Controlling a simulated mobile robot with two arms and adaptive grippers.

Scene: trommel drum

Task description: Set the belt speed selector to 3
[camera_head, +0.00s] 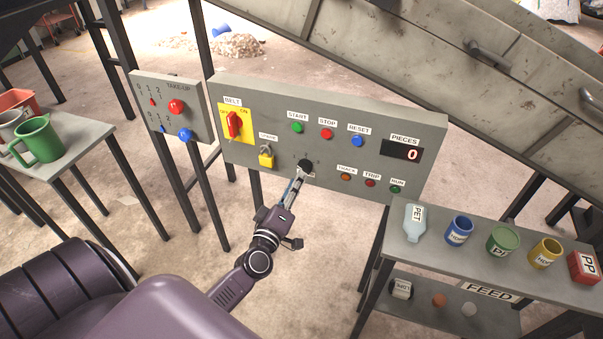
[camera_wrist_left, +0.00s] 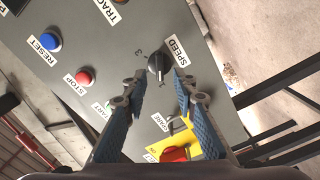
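The belt speed selector is a black knob (camera_head: 305,164) low in the middle of the grey control panel (camera_head: 350,112). In the left wrist view the knob (camera_wrist_left: 157,66) lies between and just beyond my fingertips, beside the SPEED label (camera_wrist_left: 174,50). A digit 3 (camera_wrist_left: 138,52) shows on the panel on the knob's other side. A pale mark shows on the knob, but I cannot tell surely which number it points to. My left gripper (camera_head: 297,179) is open in front of the knob; its two blue-padded fingers (camera_wrist_left: 158,82) stand apart. My right gripper is out of view.
A TAKE-UP panel (camera_head: 170,105) stands left. A table (camera_head: 530,265) with labelled containers stands right.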

